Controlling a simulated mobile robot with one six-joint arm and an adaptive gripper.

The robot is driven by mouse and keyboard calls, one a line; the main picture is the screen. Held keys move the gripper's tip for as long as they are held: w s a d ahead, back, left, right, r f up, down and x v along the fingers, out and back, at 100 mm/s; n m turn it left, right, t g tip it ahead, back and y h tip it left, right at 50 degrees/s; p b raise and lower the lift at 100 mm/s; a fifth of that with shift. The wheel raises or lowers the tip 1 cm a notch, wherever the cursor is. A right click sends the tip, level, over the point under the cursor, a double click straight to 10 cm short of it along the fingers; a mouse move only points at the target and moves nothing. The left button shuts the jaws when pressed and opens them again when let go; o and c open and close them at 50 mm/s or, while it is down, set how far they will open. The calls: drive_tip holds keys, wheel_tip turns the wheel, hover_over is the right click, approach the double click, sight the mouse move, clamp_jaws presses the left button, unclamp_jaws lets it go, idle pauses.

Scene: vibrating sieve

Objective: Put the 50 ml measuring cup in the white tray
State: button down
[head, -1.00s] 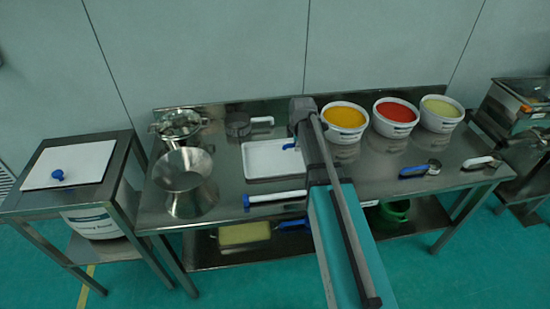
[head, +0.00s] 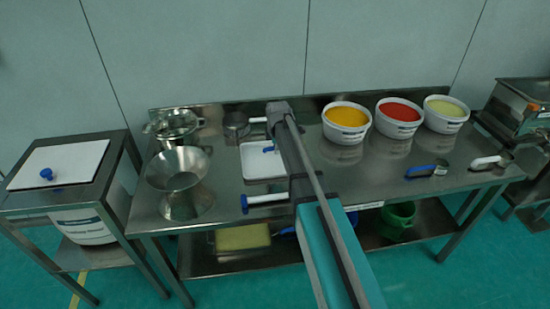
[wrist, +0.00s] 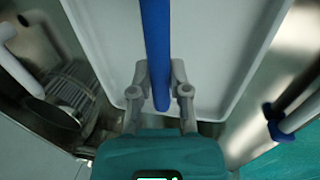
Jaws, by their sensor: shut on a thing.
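My gripper (wrist: 160,85) is shut on a long blue handle (wrist: 157,45), which I take to be that of the 50 ml measuring cup. The cup's bowl and any size mark are out of sight. The handle is over the white tray (wrist: 105,40); I cannot tell whether it touches it. In the head view the white tray (head: 250,171) lies mid-table, its right part behind my arm. A small blue piece (head: 268,149), apparently the held handle, shows over it. My gripper is hidden there.
A steel funnel (head: 178,182) stands left of the tray, and a white-handled steel vessel (head: 236,121) behind it. A white rod with a blue end (head: 265,198) lies in front. A blue-handled cup (head: 427,170) and a white-handled one (head: 488,161) lie right. Tubs (head: 345,135) line the back.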

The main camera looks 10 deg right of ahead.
sight(274, 160)
idle(0.3)
drive_tip(key=shift+w+a+f+b, duration=0.15)
drive_tip(key=shift+w+f+b, duration=0.05)
drive_tip(key=shift+f+b, duration=0.2)
drive_tip(key=shift+w+a+f+b, duration=0.15)
drive_tip(key=shift+f+b, duration=1.45)
drive_tip(key=c, duration=0.6)
unclamp_jaws()
wheel_tip(274, 160, up, 12)
drive_tip(key=s+p, duration=0.2)
drive_tip(key=p, duration=0.9)
drive_tip(key=shift+s+p, duration=0.2)
drive_tip(key=shift+p, duration=0.2)
drive_tip(key=shift+s+f, duration=0.1)
drive_tip(key=shift+s, duration=0.05)
